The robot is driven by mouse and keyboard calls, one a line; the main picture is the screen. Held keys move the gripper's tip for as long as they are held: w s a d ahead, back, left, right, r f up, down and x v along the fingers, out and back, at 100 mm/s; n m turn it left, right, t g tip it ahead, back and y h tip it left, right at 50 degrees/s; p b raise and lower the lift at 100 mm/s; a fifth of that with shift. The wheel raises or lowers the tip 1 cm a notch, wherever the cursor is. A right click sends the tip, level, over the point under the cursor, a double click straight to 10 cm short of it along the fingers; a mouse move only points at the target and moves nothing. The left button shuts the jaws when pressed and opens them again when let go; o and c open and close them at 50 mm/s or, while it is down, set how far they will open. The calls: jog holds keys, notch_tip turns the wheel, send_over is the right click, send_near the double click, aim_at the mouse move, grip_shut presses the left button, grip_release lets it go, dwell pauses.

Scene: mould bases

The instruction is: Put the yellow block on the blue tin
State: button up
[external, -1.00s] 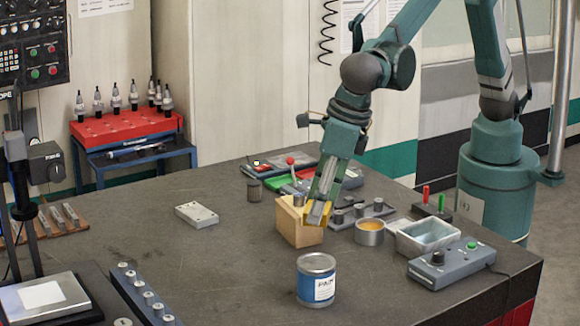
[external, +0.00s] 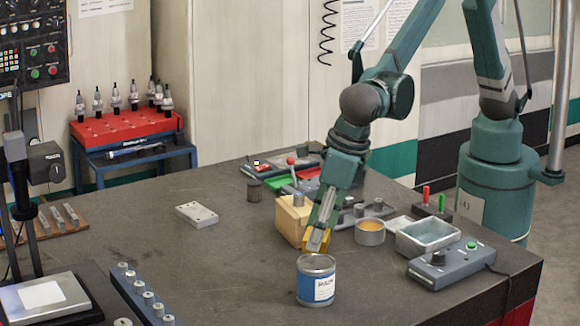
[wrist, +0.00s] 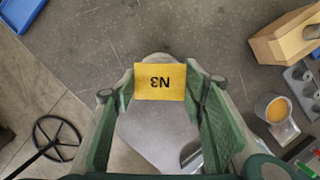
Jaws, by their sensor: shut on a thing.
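The yellow block (external: 314,243) is between the fingertips of my gripper (external: 317,236), which is shut on it. In the wrist view the block (wrist: 160,82) shows its dark "N3" marking, upside down, between the two green fingers (wrist: 160,92). The blue tin (external: 317,284) stands upright on the table, with a grey lid and a white label. In the external view the block appears just above and behind the tin's lid, apart from it. In the wrist view, grey surface shows around the block; I cannot tell how much of it is the tin.
A wooden block (external: 291,222) stands close behind my gripper. A small tin with amber contents (external: 370,232), a metal tray (external: 428,237) and a control box (external: 450,266) are to the right.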

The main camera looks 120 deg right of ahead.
jog(key=shift+f, duration=1.75)
jog(key=shift+f, duration=0.15)
jog(key=o, duration=1)
jog(key=v, duration=1.2)
jog(key=shift+w, duration=0.1)
jog(key=shift+r, duration=0.25)
